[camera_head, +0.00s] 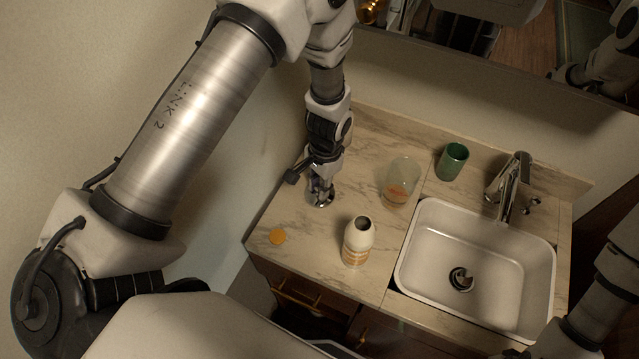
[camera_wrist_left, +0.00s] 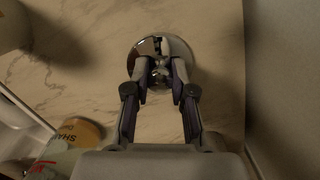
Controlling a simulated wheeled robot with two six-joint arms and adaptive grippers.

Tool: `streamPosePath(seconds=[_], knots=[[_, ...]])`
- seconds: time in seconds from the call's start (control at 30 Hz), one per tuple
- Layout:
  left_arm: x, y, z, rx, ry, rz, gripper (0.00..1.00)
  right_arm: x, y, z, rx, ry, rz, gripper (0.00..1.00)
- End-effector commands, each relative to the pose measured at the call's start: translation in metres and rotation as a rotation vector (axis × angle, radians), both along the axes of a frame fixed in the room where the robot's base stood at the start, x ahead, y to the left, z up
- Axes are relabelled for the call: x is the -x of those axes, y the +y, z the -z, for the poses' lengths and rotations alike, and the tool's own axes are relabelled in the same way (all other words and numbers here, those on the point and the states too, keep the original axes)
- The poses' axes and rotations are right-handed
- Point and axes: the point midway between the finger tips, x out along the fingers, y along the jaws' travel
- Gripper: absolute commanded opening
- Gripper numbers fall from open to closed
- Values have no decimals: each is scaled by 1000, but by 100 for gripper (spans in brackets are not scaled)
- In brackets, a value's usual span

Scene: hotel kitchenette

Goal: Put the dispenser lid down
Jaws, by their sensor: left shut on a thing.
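The dispenser lid (camera_head: 320,202) is a shiny chrome disc with a knob. It lies level at the counter's left part, on or just above the marble; I cannot tell which. My left gripper (camera_head: 319,188) points down and is shut on the lid's knob, as the left wrist view shows with the chrome disc (camera_wrist_left: 147,47) beyond the fingertips (camera_wrist_left: 160,68). The clear glass dispenser (camera_head: 401,174) with an orange label stands open to the right of it. It also shows in the left wrist view (camera_wrist_left: 85,128). My right gripper is out of frame.
A white bottle (camera_head: 358,243) with an open neck stands near the counter's front, and an orange cap (camera_head: 277,236) lies left of it. A green cup (camera_head: 453,161) stands at the back. The sink (camera_head: 425,268) and tap (camera_head: 512,185) are right. Bare marble surrounds the lid.

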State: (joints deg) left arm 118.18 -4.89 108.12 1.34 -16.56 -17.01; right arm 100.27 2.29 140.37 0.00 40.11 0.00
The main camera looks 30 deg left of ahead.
Motion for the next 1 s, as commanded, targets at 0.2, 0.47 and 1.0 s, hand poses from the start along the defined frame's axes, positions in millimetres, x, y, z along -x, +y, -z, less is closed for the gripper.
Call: streamPosePath(seconds=[0.2,0.47,1.0], knots=[[0,0,1,0,0,0,49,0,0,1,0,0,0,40],[0,0,-2,0,-1,0,49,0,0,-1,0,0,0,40],[-13,-5,-110,0,-3,0,49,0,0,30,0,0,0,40]])
